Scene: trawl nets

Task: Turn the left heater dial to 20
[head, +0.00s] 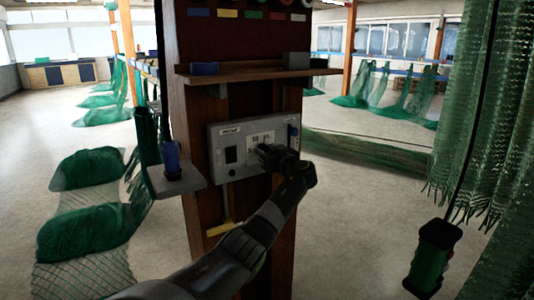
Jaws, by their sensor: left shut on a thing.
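A grey control panel (218,172) is mounted on the dark wooden post. It has small labels, a dark square (231,155) at its left and a white plate with dark marks (259,137) near its middle. My left gripper (265,152) is at the panel just below this plate, shut on what looks like the heater dial. The gripper hides the dial, so its pointer and setting cannot be read. My right gripper is not in view.
A small grey ledge (180,181) holds a blue bottle-like object (171,156) at left. A green hand control (434,258) hangs at right beside green netting (480,110).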

